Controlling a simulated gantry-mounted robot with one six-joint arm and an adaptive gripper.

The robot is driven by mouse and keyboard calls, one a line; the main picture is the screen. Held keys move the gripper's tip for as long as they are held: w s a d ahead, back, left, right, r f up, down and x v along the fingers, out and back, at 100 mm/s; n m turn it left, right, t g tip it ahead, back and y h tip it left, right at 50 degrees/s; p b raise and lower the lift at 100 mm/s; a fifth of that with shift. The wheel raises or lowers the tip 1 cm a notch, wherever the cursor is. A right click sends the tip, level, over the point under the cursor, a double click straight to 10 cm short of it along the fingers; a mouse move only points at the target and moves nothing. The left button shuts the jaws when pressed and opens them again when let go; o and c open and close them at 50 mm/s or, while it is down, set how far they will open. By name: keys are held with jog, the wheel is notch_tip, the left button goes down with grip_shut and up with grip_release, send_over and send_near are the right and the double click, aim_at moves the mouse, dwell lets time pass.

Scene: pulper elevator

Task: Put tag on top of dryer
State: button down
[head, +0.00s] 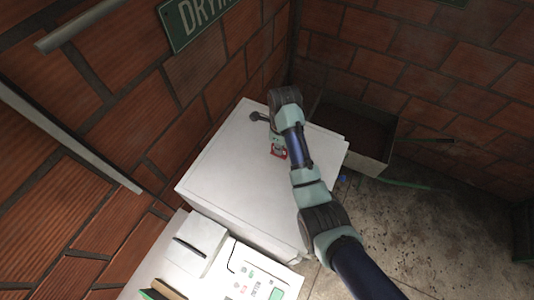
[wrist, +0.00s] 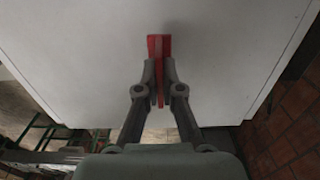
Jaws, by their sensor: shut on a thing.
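My gripper (wrist: 161,84) is shut on a red tag (wrist: 158,48) in the wrist view, its two fingers closed on the tag's lower part. The tag stands out past the fingertips against a plain white surface. In the head view, the white dryer (head: 225,178) stands in the middle, with its broad white top facing up. My arm reaches over the top from the lower right. A small red patch, which looks like the tag (head: 281,154), shows beside the arm over the dryer's top. I cannot tell whether the tag touches the top. The gripper's fingers are too small to make out there.
A white control panel (head: 247,276) with buttons adjoins the dryer's front. A brick wall with a green sign (head: 196,20) rises behind on the left. An open bin (head: 358,133) stands right of the dryer. The dryer's top is largely bare left of my arm.

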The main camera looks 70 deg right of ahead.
jog(key=shift+f, duration=1.7)
jog(key=shift+f, duration=0.1)
jog(key=c, duration=1.3)
grip_release()
notch_tip(320, 180, up, 6)
jog(key=shift+f, duration=0.15)
